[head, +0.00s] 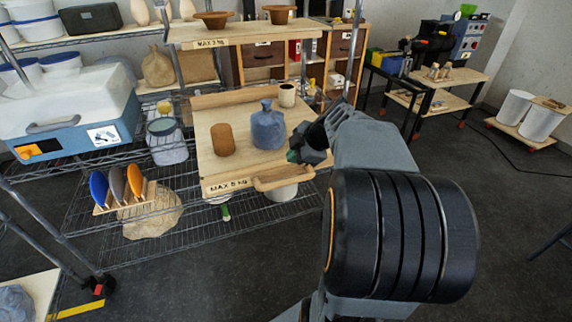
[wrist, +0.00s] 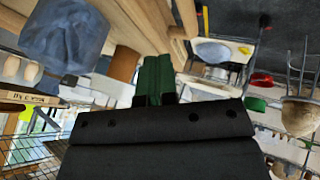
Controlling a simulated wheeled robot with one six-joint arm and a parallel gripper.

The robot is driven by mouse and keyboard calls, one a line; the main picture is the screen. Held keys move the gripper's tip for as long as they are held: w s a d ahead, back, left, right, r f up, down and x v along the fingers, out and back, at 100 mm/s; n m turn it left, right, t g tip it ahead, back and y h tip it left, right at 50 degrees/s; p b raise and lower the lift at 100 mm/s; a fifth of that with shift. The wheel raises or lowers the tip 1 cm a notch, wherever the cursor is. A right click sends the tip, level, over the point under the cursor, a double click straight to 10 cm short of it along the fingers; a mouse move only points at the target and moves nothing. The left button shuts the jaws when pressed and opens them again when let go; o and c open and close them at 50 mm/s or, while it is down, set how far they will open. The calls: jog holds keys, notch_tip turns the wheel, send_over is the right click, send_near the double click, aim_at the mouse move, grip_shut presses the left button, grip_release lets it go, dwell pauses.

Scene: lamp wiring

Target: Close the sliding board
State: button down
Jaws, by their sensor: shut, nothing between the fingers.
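The sliding board (head: 208,172) is a light wooden shelf board marked "MAX 5 KG". It sticks out from the wire rack, with a wooden handle (head: 284,177) on its front edge. A brown cylinder (head: 222,140), a blue-grey bottle (head: 268,128) and a small pale cup (head: 287,95) stand upright on it. My gripper (head: 296,152) is at the right side of the board, close to the bottle; whether it touches the board is unclear. In the wrist view its green fingers (wrist: 155,78) are shut and empty, with the bottle (wrist: 65,35) and cylinder (wrist: 124,63) beyond them.
A blue and white cooler (head: 70,115) and a rack of coloured discs (head: 122,188) are at left. A rack post stands behind my gripper. The floor (head: 240,270) in front is clear.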

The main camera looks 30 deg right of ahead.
aim_at(270, 174)
jog(key=x, duration=0.9)
